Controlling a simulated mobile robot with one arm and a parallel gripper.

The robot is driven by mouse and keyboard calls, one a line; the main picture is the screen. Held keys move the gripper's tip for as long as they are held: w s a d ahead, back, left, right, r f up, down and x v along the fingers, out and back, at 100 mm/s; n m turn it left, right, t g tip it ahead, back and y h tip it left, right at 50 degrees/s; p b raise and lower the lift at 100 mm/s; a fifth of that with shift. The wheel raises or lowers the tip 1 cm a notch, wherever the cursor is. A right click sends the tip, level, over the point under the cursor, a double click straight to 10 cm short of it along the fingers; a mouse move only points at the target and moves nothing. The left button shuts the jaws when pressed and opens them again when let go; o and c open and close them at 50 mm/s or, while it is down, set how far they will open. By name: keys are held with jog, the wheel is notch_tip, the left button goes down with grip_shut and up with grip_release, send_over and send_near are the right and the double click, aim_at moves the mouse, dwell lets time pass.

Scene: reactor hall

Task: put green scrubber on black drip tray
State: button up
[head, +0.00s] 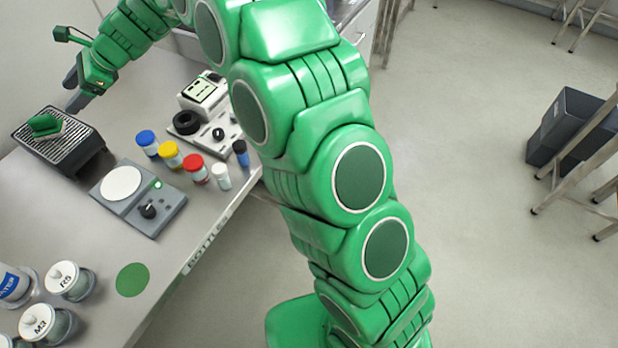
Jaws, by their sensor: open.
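The green scrubber (45,126) lies on the ribbed top of the black drip tray (88,146), toward its upper left part. The tray stands on the grey bench at the left of the head view. My gripper (74,91) is open, above and to the right of the scrubber in the picture, and apart from it. Its fingers look dark and point down and left; the space between them is hard to make out.
A grey device with a white round plate (121,183) stands right of the tray. Several capped bottles, such as a red-capped one (195,168), stand beyond it. Jars (69,281) and a green disc (132,280) are at the front. A dark bin (570,126) stands on the floor.

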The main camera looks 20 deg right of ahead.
jog(key=s+d+n+h, duration=0.5)
jog(key=s+d+n, duration=0.2)
jog(key=s+d, duration=1.4)
jog(key=s+d+n+g+h, duration=0.1)
jog(key=s+d+n+h, duration=0.5)
jog(key=s+d, duration=1.6)
jog(key=d+n, duration=0.2)
jog(key=d, duration=0.4)
jog(key=shift+g+h, duration=0.3)
jog(key=shift+a+r, duration=0.1)
